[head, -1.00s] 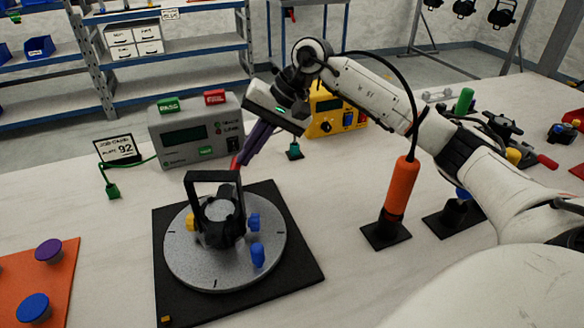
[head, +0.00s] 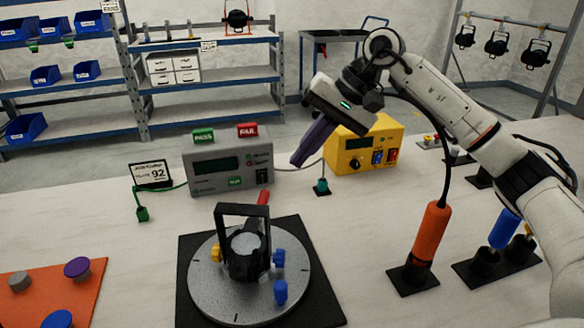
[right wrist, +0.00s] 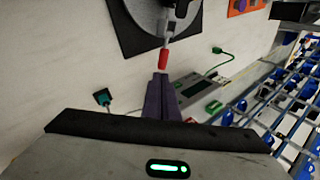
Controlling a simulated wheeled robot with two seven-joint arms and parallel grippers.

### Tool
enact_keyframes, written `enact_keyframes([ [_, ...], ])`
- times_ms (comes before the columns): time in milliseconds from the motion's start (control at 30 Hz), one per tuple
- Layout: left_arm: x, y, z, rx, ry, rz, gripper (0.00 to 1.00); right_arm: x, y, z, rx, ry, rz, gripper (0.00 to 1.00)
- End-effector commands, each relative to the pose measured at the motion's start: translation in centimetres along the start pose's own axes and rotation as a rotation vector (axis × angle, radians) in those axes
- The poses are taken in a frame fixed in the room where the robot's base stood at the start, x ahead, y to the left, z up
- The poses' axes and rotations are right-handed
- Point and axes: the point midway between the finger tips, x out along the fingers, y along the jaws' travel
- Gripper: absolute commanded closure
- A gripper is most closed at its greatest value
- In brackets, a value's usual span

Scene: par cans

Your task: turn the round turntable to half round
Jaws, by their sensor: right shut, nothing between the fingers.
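The round grey turntable (head: 212,294) sits on a black square base (head: 322,300) on the white table. A black par can with a square yoke (head: 243,250) stands on it, with a yellow knob on its left and blue knobs on its right. A red handle (head: 263,198) sticks out at the turntable's far side; it also shows in the right wrist view (right wrist: 163,60). My right gripper (head: 298,161), with purple fingers, is shut and empty, above and to the right of the red handle, apart from it. In the right wrist view its fingertips (right wrist: 160,76) point toward the handle. My left gripper is not in view.
A grey tester (head: 230,168) and a yellow power unit (head: 352,158) stand behind. An orange tool (head: 430,232) stands upright at the right. An orange mat (head: 30,297) with round knobs lies at the left. A job card (head: 150,175) stands behind left.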

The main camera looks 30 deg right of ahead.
Motion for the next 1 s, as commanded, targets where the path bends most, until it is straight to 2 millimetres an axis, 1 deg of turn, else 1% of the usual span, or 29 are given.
enact_keyframes([
  [67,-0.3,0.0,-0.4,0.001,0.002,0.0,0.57,-0.5,0.0,0.1,0.038,0.0,0.004,1.0],
  [167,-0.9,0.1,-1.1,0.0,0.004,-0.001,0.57,-0.8,0.3,0.2,0.174,0.002,0.017,1.0],
  [267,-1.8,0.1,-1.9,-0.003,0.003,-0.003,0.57,-1.0,0.7,0.5,0.406,0.009,0.037,1.0],
  [367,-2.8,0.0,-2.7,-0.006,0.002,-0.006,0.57,-1.2,1.3,0.8,0.687,0.026,0.056,1.0],
  [400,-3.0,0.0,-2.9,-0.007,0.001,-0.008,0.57,-1.3,1.6,1.0,0.801,0.034,0.063,1.0],
  [500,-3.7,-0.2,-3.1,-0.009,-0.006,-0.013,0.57,-1.3,2.2,1.5,1.068,0.055,0.077,1.0],
  [600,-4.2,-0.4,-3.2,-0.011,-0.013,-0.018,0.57,-1.4,2.7,1.9,1.29,0.078,0.086,1.0],
  [700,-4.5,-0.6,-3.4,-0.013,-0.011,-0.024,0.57,-1.4,3.1,2.1,1.453,0.095,0.09,1.0],
  [833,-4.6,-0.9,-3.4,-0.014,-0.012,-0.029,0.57,-1.2,3.5,2.4,1.565,0.108,0.092,1.0],
  [933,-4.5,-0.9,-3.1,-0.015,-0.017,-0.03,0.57,-0.7,3.6,2.4,1.591,0.11,0.093,1.0],
  [1000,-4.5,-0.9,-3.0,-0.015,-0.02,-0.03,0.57,0.1,3.7,2.4,1.592,0.109,0.093,1.0],
])
